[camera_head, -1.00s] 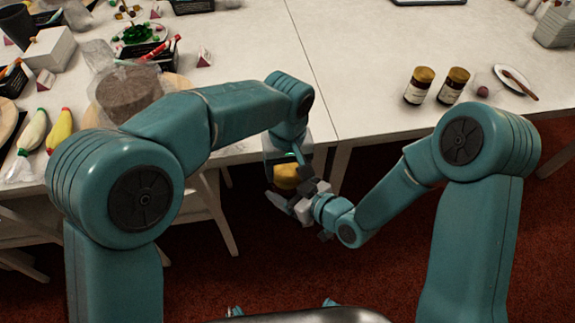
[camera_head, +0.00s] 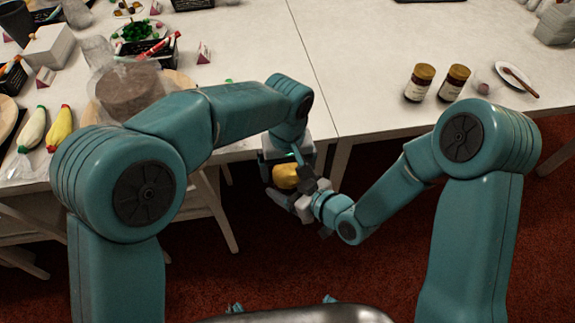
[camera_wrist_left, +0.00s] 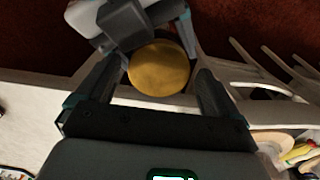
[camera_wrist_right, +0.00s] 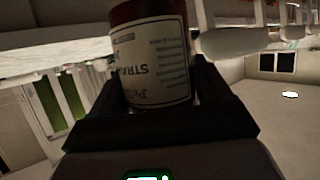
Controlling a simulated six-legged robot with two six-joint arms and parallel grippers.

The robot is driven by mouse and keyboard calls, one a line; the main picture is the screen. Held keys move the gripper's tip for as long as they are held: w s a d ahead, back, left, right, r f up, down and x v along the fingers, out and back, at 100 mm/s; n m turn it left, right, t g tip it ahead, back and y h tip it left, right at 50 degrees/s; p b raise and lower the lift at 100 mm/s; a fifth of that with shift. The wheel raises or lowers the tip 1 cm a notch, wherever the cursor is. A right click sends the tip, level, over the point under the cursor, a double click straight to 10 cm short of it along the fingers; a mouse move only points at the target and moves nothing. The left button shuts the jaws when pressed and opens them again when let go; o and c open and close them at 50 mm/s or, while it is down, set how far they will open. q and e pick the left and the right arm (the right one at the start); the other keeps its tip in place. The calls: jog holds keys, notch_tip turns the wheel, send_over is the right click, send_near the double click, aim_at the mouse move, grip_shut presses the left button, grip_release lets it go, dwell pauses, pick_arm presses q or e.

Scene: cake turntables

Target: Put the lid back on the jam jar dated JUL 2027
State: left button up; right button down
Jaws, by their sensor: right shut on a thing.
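The jam jar (camera_wrist_right: 152,60), dark red with a white label showing "STRA", is held between my right gripper's fingers (camera_wrist_right: 165,105); no date is readable. My right gripper (camera_head: 305,197) is shut on it in front of the table. The gold lid (camera_wrist_left: 163,68) is seen from above in the left wrist view and at the jar's top in the head view (camera_head: 286,177). My left gripper (camera_wrist_left: 158,85) has its fingers apart on either side of the lid, with a gap on the left. How the lid sits on the rim is hidden.
Two other lidded jars (camera_head: 419,83) (camera_head: 454,83) stand on the right table beside a white plate (camera_head: 516,80). A brown cake (camera_head: 130,90) and piping bags (camera_head: 59,130) are on the left table. The held jar is over open floor.

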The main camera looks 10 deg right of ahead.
pick_arm(q)
jog(key=shift+r, duration=2.3)
jog(key=shift+c, duration=0.3)
notch_tip(320, 180, up, 3)
jog(key=n, duration=0.4)
jog(key=shift+r+n, duration=0.1)
jog(key=shift+n, duration=0.2)
notch_tip(320, 180, down, 8)
jog(key=shift+f, duration=0.1)
